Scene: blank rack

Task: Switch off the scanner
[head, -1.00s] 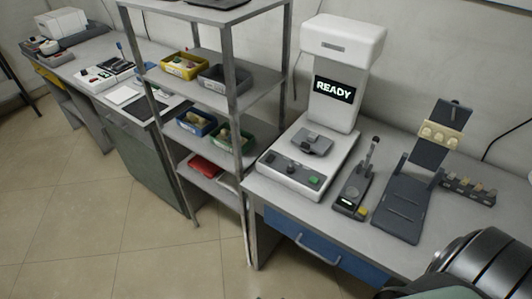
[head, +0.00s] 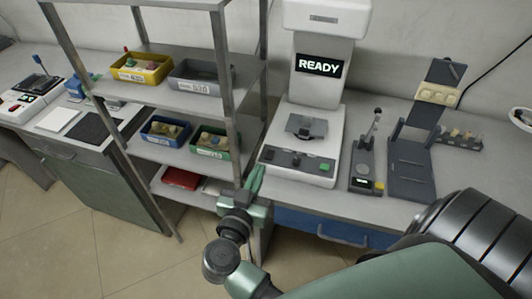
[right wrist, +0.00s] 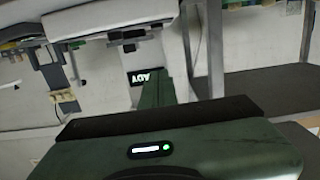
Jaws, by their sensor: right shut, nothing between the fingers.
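The scanner (head: 309,140) is a white machine on the bench with a tall column and a lit screen (head: 318,65) reading READY. Its sloped front panel carries dark controls and a green button (head: 326,168). My right gripper (head: 257,178) is shut and empty, in front of the scanner's left front corner, beside the rack post and apart from the button as far as I can tell. In the right wrist view the shut fingers (right wrist: 156,88) cover part of the scanner, whose screen (right wrist: 139,78) shows partly, upside down. My left gripper is not in view.
A metal rack (head: 228,90) with yellow, grey, blue and green bins stands left of the scanner, close to my right gripper. A small device with a lever (head: 366,165) and a dark stand (head: 411,165) are right of it. A blue drawer (head: 318,222) is below.

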